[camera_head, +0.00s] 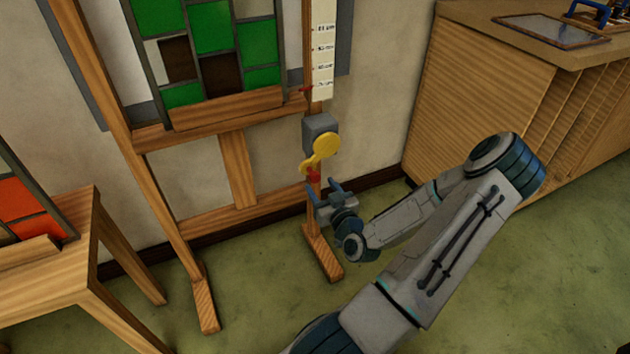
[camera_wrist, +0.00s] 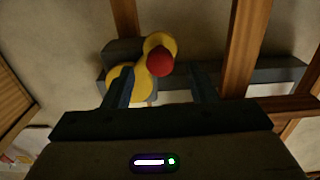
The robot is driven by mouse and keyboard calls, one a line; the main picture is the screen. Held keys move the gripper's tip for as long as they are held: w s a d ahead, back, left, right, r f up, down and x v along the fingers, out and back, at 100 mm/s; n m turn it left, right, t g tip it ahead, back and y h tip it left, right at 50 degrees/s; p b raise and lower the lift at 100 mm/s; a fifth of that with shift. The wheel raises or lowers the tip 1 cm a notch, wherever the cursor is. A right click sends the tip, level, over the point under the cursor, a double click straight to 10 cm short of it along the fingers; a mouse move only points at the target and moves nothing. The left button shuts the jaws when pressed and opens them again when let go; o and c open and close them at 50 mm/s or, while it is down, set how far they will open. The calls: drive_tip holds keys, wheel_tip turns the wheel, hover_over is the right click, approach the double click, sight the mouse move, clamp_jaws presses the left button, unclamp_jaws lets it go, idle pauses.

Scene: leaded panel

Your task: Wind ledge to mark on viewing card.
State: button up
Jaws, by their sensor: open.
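The wooden ledge (camera_head: 228,107) on the easel carries a leaded panel of green, brown and clear panes (camera_head: 214,40). A red pointer (camera_head: 306,88) sits at the ledge's right end, below the printed lines of the white viewing card (camera_head: 323,50). A yellow crank (camera_head: 325,146) with a red knob (camera_head: 314,176) is on a grey box (camera_head: 320,126) on the right post. My gripper (camera_head: 328,186) is open just below the knob. In the wrist view the red knob (camera_wrist: 160,62) shows ahead of and between the open fingers (camera_wrist: 160,85); contact is not visible.
A wooden table (camera_head: 62,252) with a red-paned panel (camera_head: 22,205) stands at the left. A slatted wooden cabinet (camera_head: 490,100) stands at the right, with a glass tray (camera_head: 552,30) on top. The easel's feet (camera_head: 323,255) rest on green floor.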

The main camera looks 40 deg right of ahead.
sight(317, 180)
drive_tip(key=x, duration=0.5)
drive_tip(key=shift+b, duration=0.35)
clamp_jaws()
